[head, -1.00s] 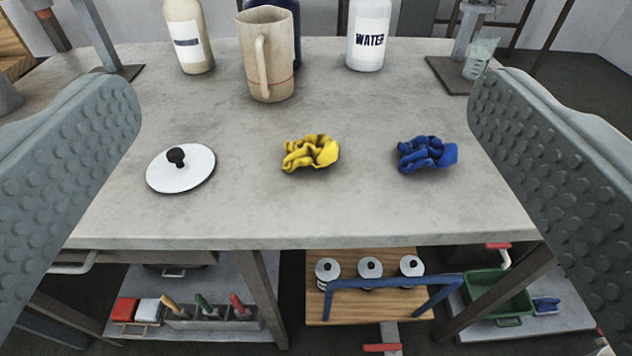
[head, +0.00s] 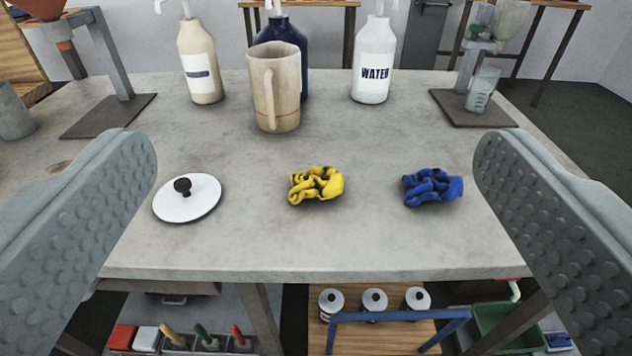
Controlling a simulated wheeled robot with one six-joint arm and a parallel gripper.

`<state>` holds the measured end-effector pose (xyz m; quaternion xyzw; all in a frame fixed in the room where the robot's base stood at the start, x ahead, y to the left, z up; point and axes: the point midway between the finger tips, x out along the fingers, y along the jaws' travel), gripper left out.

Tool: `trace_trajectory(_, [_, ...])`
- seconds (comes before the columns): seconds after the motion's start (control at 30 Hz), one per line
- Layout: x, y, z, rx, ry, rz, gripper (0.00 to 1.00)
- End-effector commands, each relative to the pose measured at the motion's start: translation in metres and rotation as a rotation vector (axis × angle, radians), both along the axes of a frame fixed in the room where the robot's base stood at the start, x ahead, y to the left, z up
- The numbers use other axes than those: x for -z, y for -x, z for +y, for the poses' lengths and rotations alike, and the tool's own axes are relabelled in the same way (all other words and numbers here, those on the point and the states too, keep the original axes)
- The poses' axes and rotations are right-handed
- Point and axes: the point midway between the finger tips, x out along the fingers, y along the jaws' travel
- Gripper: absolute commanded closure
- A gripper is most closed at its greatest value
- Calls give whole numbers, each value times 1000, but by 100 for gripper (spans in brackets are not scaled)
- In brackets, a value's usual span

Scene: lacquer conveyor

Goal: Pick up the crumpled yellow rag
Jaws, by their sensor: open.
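The crumpled yellow rag (head: 316,186) lies on the grey tabletop near its front edge, about midway across the view. My gripper (head: 316,165) is open and empty, with one wide textured finger at the left and one at the right of the view. The rag sits between the two fingers in the picture, farther off than they are, and nothing touches it.
A blue crumpled rag (head: 432,187) lies to its right and a white lid with black knob (head: 187,198) to its left. Behind stand a beige pitcher (head: 277,88), a WATER bottle (head: 372,62) and other bottles. The grey table (head: 370,245) is bare around the rag.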

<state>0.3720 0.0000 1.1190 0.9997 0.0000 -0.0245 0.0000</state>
Motion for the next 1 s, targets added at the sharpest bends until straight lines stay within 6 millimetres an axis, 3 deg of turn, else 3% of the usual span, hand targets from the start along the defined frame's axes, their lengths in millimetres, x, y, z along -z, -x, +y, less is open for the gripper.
trace_trajectory(0.23, [0,0,0,0,0,0,6])
trace_trajectory(0.3, [0,-1,0,0,2,2,11])
trace_trajectory(0.43, [-1,-11,0,-2,40,42,11])
trace_trajectory(1.0, [8,-124,-2,-207,584,578,11])
